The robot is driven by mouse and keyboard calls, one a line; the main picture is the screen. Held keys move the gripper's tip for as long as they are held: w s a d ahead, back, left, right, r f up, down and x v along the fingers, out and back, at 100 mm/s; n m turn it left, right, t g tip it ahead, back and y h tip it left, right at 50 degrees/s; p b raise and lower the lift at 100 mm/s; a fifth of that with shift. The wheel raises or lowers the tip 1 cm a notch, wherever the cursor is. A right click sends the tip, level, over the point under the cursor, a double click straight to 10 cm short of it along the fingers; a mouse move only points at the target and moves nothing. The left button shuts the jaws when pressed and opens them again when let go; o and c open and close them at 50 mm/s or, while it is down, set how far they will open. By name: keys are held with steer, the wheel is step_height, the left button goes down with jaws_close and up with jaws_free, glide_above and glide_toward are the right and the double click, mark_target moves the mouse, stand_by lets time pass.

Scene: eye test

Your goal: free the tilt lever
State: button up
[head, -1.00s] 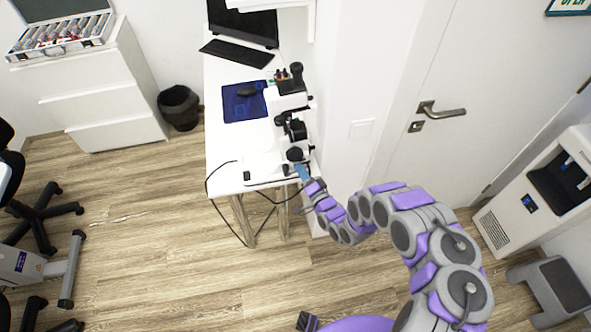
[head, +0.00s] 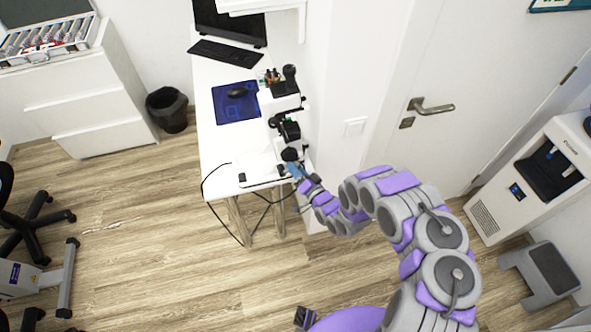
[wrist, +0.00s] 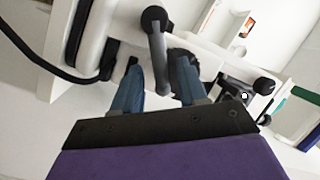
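A white and black microscope-like device (head: 286,128) stands on the right side of the white table. My gripper (head: 295,170) is at its near lower edge, by the table's front right corner. In the wrist view, a dark grey lever with a round knob (wrist: 156,42), which looks like the tilt lever, runs down between the two blue fingers of my gripper (wrist: 157,78). The fingers are apart, with a narrow gap visible on each side of the lever. A black knob sits behind the right finger and is partly hidden by it. The lever is too small to make out in the head view.
The white table (head: 219,150) also holds a keyboard (head: 228,53) and a mouse (head: 238,92) on a blue mat. Black cables hang over its front edge. A wall and door (head: 455,80) stand close on the right.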

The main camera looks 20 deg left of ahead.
steer(key=shift+a, duration=0.2)
steer(key=v, duration=1.7)
steer(key=shift+d+p, duration=0.25)
steer(key=shift+p, duration=0.15)
steer(key=shift+s+f, duration=0.1)
steer(key=shift+f, duration=0.1)
steer(key=d+f+b, duration=0.1)
steer(key=b, duration=0.3)
steer(key=shift+d+g, duration=0.15)
steer(key=shift+g, duration=0.15)
